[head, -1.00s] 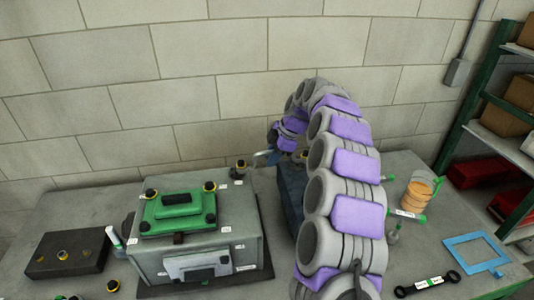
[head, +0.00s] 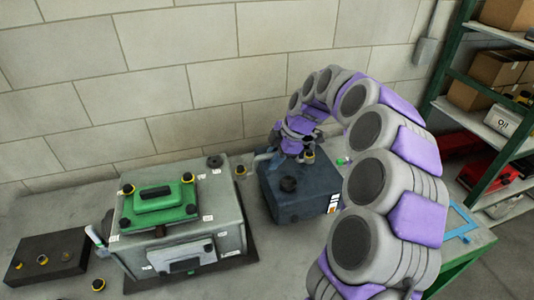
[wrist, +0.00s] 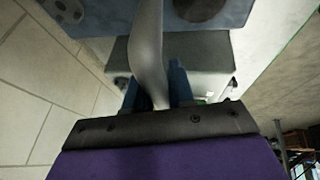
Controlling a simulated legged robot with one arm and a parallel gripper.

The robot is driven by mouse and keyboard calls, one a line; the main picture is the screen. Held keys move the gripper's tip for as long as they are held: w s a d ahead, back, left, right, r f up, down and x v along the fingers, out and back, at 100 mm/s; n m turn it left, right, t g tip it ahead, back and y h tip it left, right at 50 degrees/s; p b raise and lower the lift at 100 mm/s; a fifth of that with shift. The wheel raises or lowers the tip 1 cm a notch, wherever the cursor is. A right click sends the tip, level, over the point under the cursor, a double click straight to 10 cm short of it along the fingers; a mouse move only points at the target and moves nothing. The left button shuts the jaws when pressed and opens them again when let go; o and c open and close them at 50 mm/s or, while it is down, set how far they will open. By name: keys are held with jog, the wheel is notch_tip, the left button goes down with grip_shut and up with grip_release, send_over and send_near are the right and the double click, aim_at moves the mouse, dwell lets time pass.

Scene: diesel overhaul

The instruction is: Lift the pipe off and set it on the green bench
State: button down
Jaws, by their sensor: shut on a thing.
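The pipe (wrist: 147,45) is pale grey and smooth. It runs up the wrist view between my blue fingers. My gripper (wrist: 156,85) is shut on it. In the head view a short stretch of the pipe (head: 263,157) shows at the left of my gripper (head: 277,160), between the grey engine box (head: 140,255) and the dark blue tank (head: 290,208). I cannot tell whether its ends touch anything. A green bench edge (head: 462,262) shows at the lower right, and much of that bench is hidden behind my arm.
A green cover (head: 160,204) with yellow-and-black knobs sits on the engine box. A dark block (head: 45,258) lies at left. A blue frame (head: 462,222) lies at right. Green shelving (head: 470,95) with cartons stands at the right. A block wall (head: 180,75) is close behind.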

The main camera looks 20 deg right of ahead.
jog(key=shift+s+d+r, duration=0.1)
jog(key=shift+s+r, duration=0.15)
jog(key=shift+r, duration=0.05)
jog(key=shift+r+p, duration=0.55)
jog(key=shift+r, duration=1.75)
